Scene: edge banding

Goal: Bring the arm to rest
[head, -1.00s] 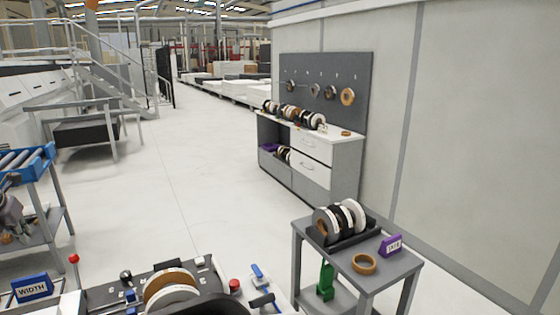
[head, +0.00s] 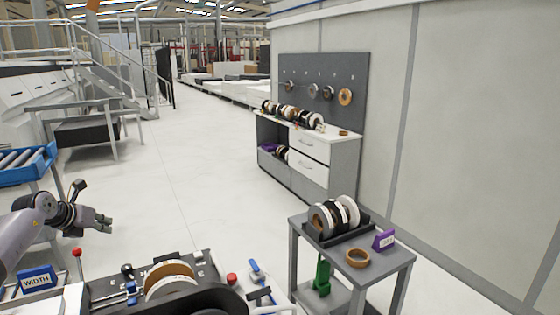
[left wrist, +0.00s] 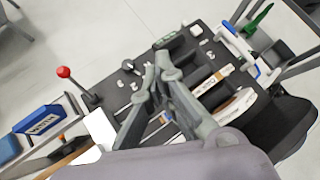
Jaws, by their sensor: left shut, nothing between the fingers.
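My left arm comes in from the left in the head view. Its gripper (head: 103,222) is in the air beside the edge banding machine (head: 110,290), above its left end. In the left wrist view the gripper (left wrist: 158,62) shows close up, its fingers together and empty, with the machine's dark top (left wrist: 205,55) below and behind it. A brown and white banding roll (head: 170,278) sits on the machine. My right gripper is in neither view.
A grey cart (head: 335,258) at right carries a rack of rolls (head: 335,215), a loose brown roll (head: 357,258) and a purple sign (head: 383,239). A blue WIDTH sign (head: 37,281) and a red-knobbed lever (head: 77,253) stand near the left arm. The middle floor is clear.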

